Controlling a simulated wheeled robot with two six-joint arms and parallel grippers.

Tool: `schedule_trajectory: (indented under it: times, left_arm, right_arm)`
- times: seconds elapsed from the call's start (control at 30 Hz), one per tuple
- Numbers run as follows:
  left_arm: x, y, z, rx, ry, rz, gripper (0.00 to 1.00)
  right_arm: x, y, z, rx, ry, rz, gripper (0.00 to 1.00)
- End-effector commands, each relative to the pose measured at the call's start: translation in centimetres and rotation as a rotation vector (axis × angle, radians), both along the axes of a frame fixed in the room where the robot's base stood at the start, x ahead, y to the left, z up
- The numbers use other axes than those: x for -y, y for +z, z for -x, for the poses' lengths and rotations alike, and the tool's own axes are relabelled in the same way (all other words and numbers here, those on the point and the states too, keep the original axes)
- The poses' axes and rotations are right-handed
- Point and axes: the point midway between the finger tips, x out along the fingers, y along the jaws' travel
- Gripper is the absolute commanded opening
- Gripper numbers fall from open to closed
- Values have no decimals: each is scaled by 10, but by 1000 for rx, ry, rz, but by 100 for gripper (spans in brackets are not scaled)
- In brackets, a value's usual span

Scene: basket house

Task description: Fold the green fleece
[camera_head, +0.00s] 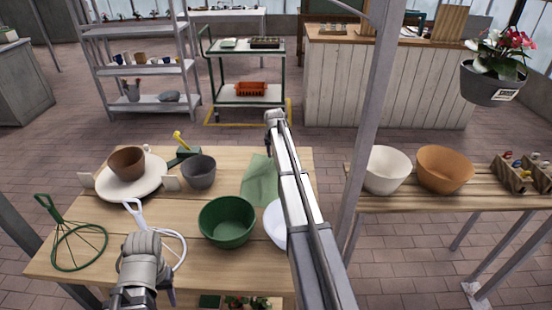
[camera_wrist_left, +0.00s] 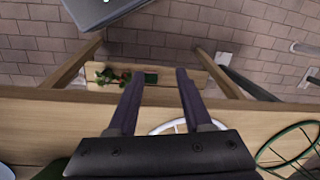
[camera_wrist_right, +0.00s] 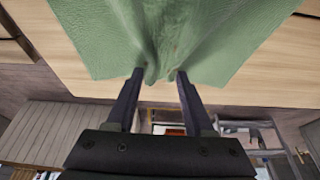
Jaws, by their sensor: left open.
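The green fleece (camera_head: 259,180) lies on the wooden table near its far edge, partly hidden behind my right arm in the head view. In the right wrist view the fleece (camera_wrist_right: 175,35) is spread on the wood, with a bunched, raised fold between the fingertips. My right gripper (camera_wrist_right: 160,76) is at that edge of the fleece, its fingers apart on either side of the fold. My left gripper (camera_wrist_left: 160,72) is open and empty near the table's front edge, away from the fleece. In the head view its fingertips are hidden.
A green bowl (camera_head: 227,222), a white bowl (camera_head: 274,222) and a dark grey pot (camera_head: 199,172) stand near the fleece. A white plate (camera_head: 152,185) with a brown bowl (camera_head: 127,163) is at left. A green wire hoop (camera_head: 80,247) lies front left.

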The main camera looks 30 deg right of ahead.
Motion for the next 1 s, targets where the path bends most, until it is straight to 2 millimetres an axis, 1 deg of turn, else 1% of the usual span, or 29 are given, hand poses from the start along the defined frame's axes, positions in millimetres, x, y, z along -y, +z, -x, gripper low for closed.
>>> schedule_trajectory:
  times: [0.07,0.67,0.77,0.8,0.87,1.0]
  left_arm:
    - [0,0,0,0,0,0,50]
    - [0,0,0,0,0,0,50]
    - [0,1,0,0,0,0,50]
    - [0,2,0,0,0,0,50]
    - [0,7,0,0,0,0,50]
    - [0,28,0,0,0,0,50]
  right_arm:
    - [0,0,0,-1,0,-1,45]
    - [0,0,0,-1,0,-1,12]
    - [0,0,1,-1,0,-1,2]
    - [-1,2,1,-1,0,-1,0]
    - [-3,7,4,-1,0,-1,0]
    - [-10,28,16,-1,0,-1,0]
